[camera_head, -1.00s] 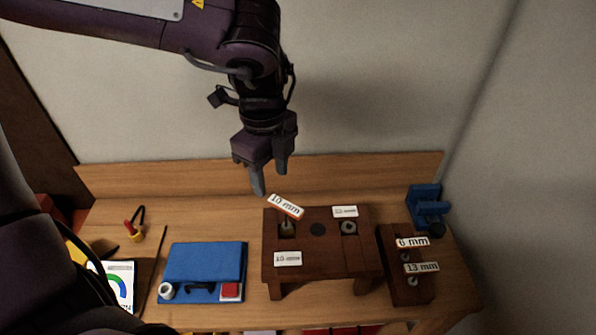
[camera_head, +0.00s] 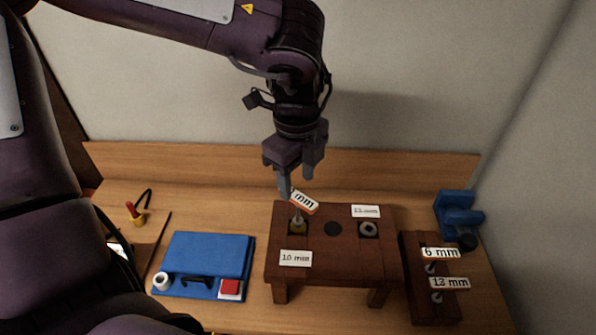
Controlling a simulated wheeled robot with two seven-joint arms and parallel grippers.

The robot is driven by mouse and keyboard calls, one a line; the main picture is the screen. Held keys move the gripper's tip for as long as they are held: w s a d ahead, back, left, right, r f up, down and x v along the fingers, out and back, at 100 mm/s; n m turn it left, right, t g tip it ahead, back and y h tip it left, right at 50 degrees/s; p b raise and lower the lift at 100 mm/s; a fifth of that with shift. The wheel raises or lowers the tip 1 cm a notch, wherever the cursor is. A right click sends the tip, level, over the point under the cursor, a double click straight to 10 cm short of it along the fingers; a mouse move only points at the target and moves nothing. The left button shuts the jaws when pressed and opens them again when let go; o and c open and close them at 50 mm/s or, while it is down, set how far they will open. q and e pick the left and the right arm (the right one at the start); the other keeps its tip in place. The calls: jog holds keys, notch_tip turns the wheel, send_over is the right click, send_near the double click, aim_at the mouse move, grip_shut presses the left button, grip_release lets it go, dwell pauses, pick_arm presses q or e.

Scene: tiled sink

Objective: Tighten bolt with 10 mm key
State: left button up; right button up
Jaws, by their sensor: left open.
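The 10 mm key (camera_head: 297,217) stands upright at the left bolt (camera_head: 297,228) in the dark wooden block (camera_head: 332,262). A 10 mm label (camera_head: 295,258) lies on the block in front of that bolt. My left gripper (camera_head: 299,176) is open just above the key's top, pointing down. One finger overlaps the tag in the picture; I cannot tell whether they touch. My right gripper is not in view.
A second bolt (camera_head: 368,229) with its own label (camera_head: 366,211) is at the block's right. A wooden holder (camera_head: 432,310) with 6 mm (camera_head: 440,253) and 13 mm (camera_head: 450,283) keys is further right, near a blue vise (camera_head: 458,218). A blue case (camera_head: 207,256) lies left.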

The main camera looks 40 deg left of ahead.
aim_at(298, 196)
pick_arm(q)
jog(key=f+b, duration=0.2)
jog(key=f, duration=0.1)
jog(key=f+b, duration=0.2)
jog(key=shift+w+f, duration=0.2)
jog(key=shift+f, duration=0.2)
jog(key=shift+f+b, duration=0.45)
jog(key=shift+b, duration=0.2)
jog(key=c, duration=0.9)
